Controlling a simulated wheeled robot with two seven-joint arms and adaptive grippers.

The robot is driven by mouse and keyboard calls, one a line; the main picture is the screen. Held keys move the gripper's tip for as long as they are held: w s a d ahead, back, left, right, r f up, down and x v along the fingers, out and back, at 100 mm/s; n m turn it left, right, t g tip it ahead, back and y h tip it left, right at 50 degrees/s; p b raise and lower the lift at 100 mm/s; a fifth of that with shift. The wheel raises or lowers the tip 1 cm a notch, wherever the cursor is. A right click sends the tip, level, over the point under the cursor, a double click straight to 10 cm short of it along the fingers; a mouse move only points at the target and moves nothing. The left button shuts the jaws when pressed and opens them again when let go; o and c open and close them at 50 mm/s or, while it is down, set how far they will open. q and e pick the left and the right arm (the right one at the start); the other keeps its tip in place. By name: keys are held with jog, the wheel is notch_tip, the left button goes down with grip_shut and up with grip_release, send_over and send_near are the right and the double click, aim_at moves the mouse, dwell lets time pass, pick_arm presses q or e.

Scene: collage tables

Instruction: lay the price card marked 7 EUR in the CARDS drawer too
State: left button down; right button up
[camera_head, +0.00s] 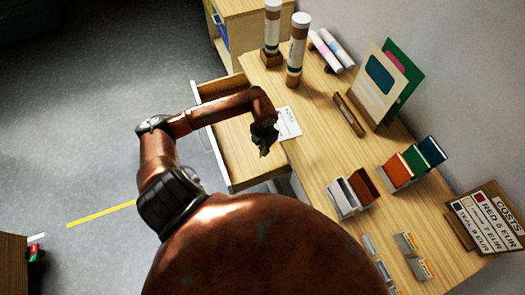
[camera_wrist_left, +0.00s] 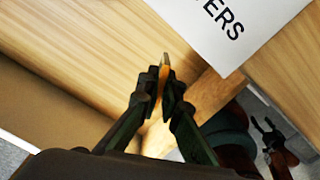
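My left gripper (camera_head: 264,148) is over the inner edge of the open drawer (camera_head: 236,142), beside the table. In the left wrist view its fingers (camera_wrist_left: 165,85) are shut on a thin orange piece with a pale tip, seen edge-on. It looks like a card, but no price on it can be read. The drawer's visible floor is bare wood. A white paper label (camera_head: 289,123) lies on the table by the drawer; in the left wrist view its word ends in "TERS". My right gripper (camera_wrist_left: 272,138) seems to show small and dark in the left wrist view.
The table holds poster tubes (camera_head: 297,50), upright cards (camera_head: 380,82), colored booklets (camera_head: 397,171), a brown-and-white pair (camera_head: 351,193), small grey-and-orange items (camera_head: 407,243) and a COSTS board (camera_head: 487,219). A cabinet (camera_head: 252,20) stands behind.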

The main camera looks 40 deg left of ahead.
pick_arm(q)
jog(key=shift+w+a+f, duration=0.3)
jog(key=shift+a+f, duration=0.15)
jog(key=shift+f, duration=0.2)
jog(key=shift+w+a+f, duration=0.25)
jog(key=shift+a+f, duration=0.15)
jog(key=shift+f, duration=0.2)
jog(key=shift+w+a+f, duration=0.15)
jog(key=shift+f, duration=1.55)
jog(key=shift+f, duration=0.15)
jog(key=c, duration=2.2)
grip_release()
jog(key=shift+o, duration=0.2)
notch_tip(320, 180, up, 12)
